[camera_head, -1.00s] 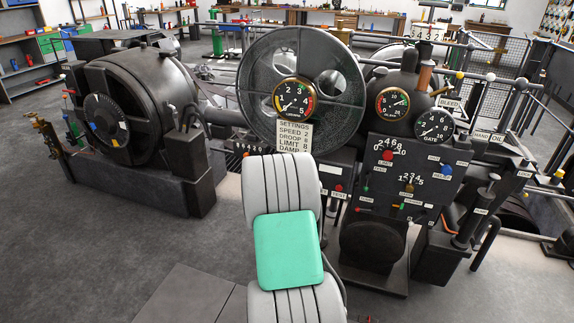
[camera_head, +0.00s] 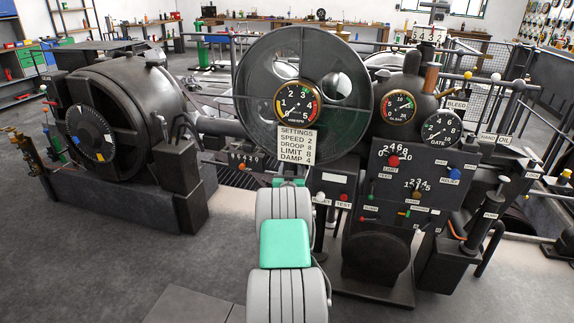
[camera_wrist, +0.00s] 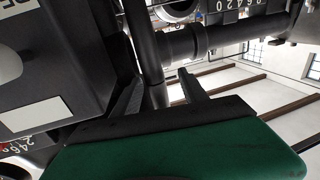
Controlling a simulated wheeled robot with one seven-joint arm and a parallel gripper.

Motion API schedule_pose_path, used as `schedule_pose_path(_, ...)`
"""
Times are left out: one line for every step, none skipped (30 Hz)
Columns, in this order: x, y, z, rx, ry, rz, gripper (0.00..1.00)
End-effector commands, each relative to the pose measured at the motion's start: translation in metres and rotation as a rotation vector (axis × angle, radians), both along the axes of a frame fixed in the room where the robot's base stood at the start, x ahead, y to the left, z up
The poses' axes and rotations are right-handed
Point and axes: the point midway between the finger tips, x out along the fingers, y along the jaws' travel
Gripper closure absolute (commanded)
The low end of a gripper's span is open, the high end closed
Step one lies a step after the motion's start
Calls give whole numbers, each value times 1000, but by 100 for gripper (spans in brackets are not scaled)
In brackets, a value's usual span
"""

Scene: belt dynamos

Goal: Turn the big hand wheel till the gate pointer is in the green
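A large dark wheel (camera_head: 250,101) with open gaps stands at the centre of the machine in the head view. I cannot tell whether it is the hand wheel. The black gate gauge (camera_head: 441,129) is to its right, above a "GATE" label; its pointer and any green band are too small to read. My gripper is hidden behind my arm in the head view, below the wheel. In the wrist view my gripper (camera_wrist: 162,83) has its two dark fingers apart. A dark upright bar (camera_wrist: 147,45) shows between them; I cannot tell whether it touches.
A black control panel (camera_head: 409,181) with coloured knobs is right of my arm. A settings card (camera_head: 297,146) hangs below the round central gauge (camera_head: 297,102). A black dynamo (camera_head: 122,103) stands at left. Grey floor (camera_head: 95,265) is clear in front at left.

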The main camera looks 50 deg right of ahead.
Motion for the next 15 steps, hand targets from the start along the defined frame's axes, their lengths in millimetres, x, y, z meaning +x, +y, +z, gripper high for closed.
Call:
schedule_pose_path(2, -10, 1, -1, -4, -3, 50)
schedule_pose_path(3, -14, -1, 2, -3, -3, 50)
schedule_pose_path(5, -17, 0, 2, -5, -3, 50)
schedule_pose_path(7, -18, 0, 2, -5, -2, 50)
schedule_pose_path(9, -18, 0, 1, -4, -1, 50)
schedule_pose_path(11, -18, 1, -1, -3, 0, 50)
schedule_pose_path(12, -17, 2, -1, -2, 0, 50)
schedule_pose_path(13, -16, 2, -3, -1, 0, 50)
schedule_pose_path(15, -13, 2, -5, 2, 1, 50)
schedule_pose_path(16, -12, 3, -7, 3, 1, 50)
schedule_pose_path(17, -10, 3, -8, 4, 1, 50)
schedule_pose_path(19, -8, 3, -11, 7, 1, 50)
schedule_pose_path(20, -6, 4, -13, 9, 1, 50)
schedule_pose_path(21, -4, 4, -15, 10, 1, 52)
schedule_pose_path(23, -2, 4, -17, 10, 3, 56)
